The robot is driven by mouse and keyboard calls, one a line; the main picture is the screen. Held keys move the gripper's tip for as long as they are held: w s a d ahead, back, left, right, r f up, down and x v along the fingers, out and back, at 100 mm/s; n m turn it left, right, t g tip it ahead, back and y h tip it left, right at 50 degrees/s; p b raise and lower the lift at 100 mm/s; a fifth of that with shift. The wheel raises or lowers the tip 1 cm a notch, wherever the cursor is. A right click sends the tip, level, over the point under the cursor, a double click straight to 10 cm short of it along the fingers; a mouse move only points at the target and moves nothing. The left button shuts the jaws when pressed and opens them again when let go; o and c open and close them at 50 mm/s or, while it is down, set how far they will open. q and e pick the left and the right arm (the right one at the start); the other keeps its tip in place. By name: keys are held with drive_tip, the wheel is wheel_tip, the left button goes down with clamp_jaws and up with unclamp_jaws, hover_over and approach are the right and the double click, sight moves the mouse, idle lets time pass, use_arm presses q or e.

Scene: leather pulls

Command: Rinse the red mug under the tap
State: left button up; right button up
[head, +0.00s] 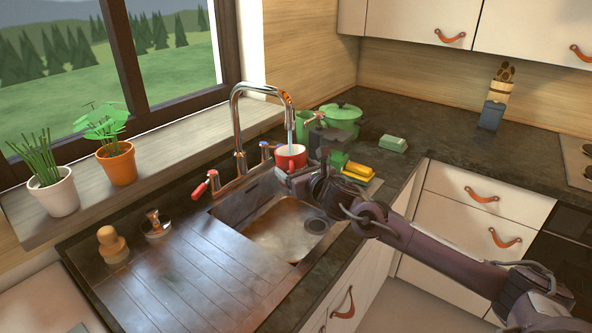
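The red mug (290,157) is upright under the spout of the chrome tap (236,127), above the far part of the sink (245,204). A thin stream of water (290,131) comes from the spout down into the mug. My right gripper (303,180) reaches in from the right and is at the mug's near right side. It seems to hold the mug up by that side, with the fingers partly hidden. Brownish water or wet sheen shows in the sink basin. My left gripper is out of view.
A green pot (341,118), a yellow sponge (358,171) and a green box (393,144) stand right of the sink. A wooden-handled brush (112,244) is on the left. The ribbed drainboard (185,275) is clear. Potted plants (116,162) line the sill.

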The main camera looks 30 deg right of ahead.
drive_tip(key=shift+d+r, duration=0.1)
drive_tip(key=shift+d, duration=0.4)
drive_tip(key=shift+s+d, duration=0.1)
drive_tip(key=s, duration=0.2)
drive_tip(key=s+p, duration=0.1)
drive_tip(key=s, duration=0.1)
drive_tip(key=s+d, duration=0.1)
drive_tip(key=s, duration=0.2)
